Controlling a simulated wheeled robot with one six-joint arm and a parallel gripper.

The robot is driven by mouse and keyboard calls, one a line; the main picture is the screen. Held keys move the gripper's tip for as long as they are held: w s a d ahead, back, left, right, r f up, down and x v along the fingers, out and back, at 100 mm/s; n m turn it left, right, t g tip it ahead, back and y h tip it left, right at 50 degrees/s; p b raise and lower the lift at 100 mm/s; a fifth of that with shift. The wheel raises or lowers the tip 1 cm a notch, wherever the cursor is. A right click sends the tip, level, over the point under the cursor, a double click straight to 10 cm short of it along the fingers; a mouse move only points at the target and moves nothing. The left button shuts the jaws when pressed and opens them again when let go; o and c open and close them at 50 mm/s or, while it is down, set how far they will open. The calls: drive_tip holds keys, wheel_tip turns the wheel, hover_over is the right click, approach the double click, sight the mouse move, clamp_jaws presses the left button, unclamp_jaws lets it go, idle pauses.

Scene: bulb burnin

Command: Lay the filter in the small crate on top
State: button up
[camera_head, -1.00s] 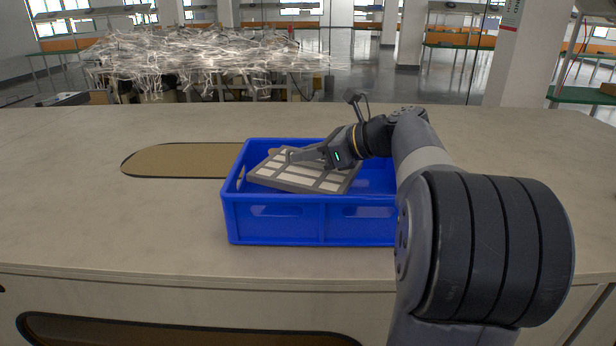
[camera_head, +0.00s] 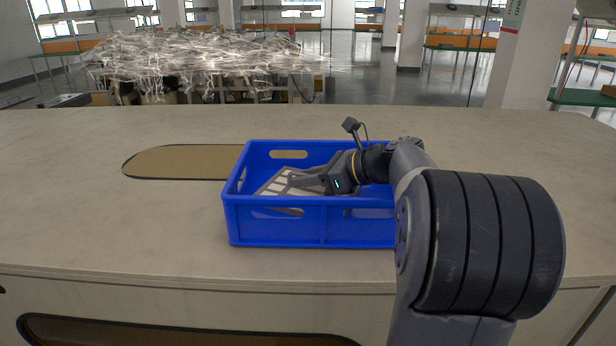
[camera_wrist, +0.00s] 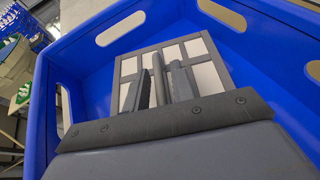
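The blue crate (camera_head: 280,232) stands on the table in front of me, with open slots in its walls. The filter (camera_head: 272,187), a flat panel with a grey frame and pale grid cells, is inside the crate, partly hidden by the front wall and my gripper. It also shows in the wrist view (camera_wrist: 205,75), near the crate's blue walls (camera_wrist: 255,60). My gripper (camera_head: 292,181) reaches into the crate from the right. In the wrist view its fingers (camera_wrist: 160,80) stand on both sides of a grey bar on the filter and appear closed on it. Whether the filter touches the crate floor is hidden.
The pale table top (camera_head: 80,215) is clear around the crate. A brown rounded inset (camera_head: 180,160) lies left of the crate. A heap of pale tangled strands (camera_head: 200,55) is beyond the table, with shelves and pillars farther back.

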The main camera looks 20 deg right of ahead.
drive_tip(key=shift+o, duration=0.5)
drive_tip(key=shift+r, duration=0.1)
drive_tip(key=shift+s+d+r, duration=0.15)
drive_tip(key=shift+d, duration=0.05)
drive_tip(key=v, duration=1.1)
drive_tip(key=shift+s+d+b, duration=0.2)
drive_tip(key=shift+s+b, duration=0.05)
drive_tip(key=shift+b, duration=0.15)
